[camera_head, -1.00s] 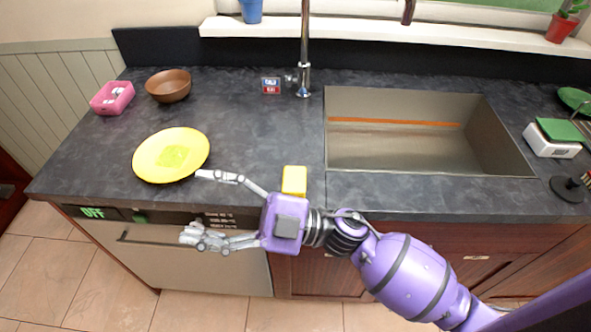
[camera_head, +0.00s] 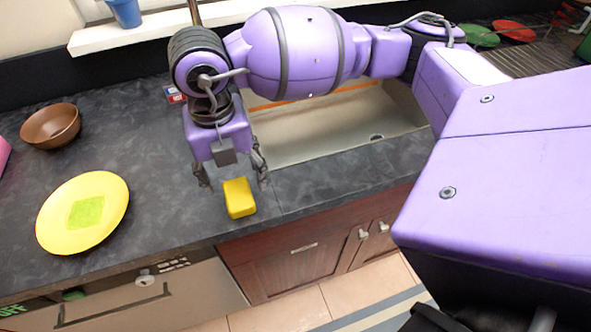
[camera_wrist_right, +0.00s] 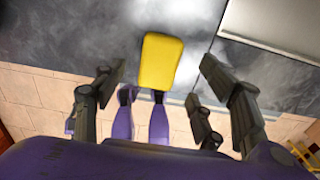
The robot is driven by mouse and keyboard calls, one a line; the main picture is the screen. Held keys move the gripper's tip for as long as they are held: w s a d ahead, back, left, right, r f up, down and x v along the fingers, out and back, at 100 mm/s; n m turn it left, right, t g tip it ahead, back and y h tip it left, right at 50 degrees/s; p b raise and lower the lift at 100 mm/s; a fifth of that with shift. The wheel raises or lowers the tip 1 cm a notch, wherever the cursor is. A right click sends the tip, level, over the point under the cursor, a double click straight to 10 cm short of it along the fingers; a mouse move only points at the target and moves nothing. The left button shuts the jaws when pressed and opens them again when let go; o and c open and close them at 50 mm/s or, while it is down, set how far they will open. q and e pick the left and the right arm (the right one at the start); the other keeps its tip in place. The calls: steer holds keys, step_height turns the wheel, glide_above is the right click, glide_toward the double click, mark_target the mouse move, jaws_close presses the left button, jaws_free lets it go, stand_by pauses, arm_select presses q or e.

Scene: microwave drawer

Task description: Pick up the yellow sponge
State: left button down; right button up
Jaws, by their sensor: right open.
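The yellow sponge (camera_head: 239,198) lies on the dark counter near its front edge, left of the sink. My right gripper (camera_head: 232,184) points down above the counter, just behind the sponge, with its fingers spread apart. In the right wrist view the sponge (camera_wrist_right: 160,61) shows ahead, in line with the gap between the open fingers (camera_wrist_right: 164,72), and nothing is held. I cannot tell exactly how high the fingertips are above the counter. My left gripper is not in view.
A yellow plate (camera_head: 112,204) with a green patch lies to the left, with a brown bowl (camera_head: 50,126) behind it. The sink (camera_head: 300,146) is behind and right of the sponge. A small red and blue box (camera_head: 174,95) stands near the back.

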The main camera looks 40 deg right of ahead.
mark_target(237, 193)
steer(key=f, duration=0.5)
steer(key=shift+s+f, duration=0.2)
steer(key=shift+f, duration=0.2)
steer(key=shift+a+r, duration=0.1)
steer(key=c, duration=0.9)
